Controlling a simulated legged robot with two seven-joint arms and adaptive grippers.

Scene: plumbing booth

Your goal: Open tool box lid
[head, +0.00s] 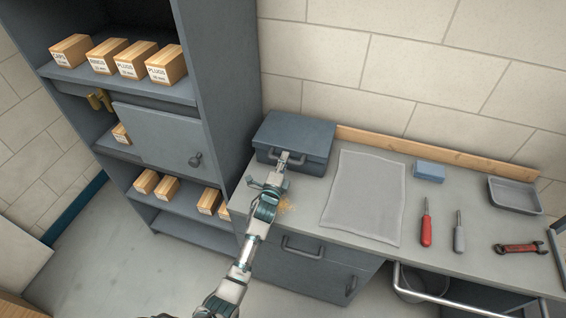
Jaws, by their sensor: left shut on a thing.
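The tool box (300,133) is a blue-grey metal box at the left end of the workbench, against the wall and beside the shelf unit. Its lid looks closed. My left gripper (286,158) reaches up from the bottom of the head view to the front face of the box. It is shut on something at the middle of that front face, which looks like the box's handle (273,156). The fingers hide part of the handle, so the exact grip is hard to see. My right gripper does not show.
On the workbench (310,215) lie a grey mat (365,195), a blue block (429,171), a metal tray (515,195), a red screwdriver (426,228), a grey screwdriver (459,238) and a red wrench (520,248). The shelf unit (228,80) stands close on the left.

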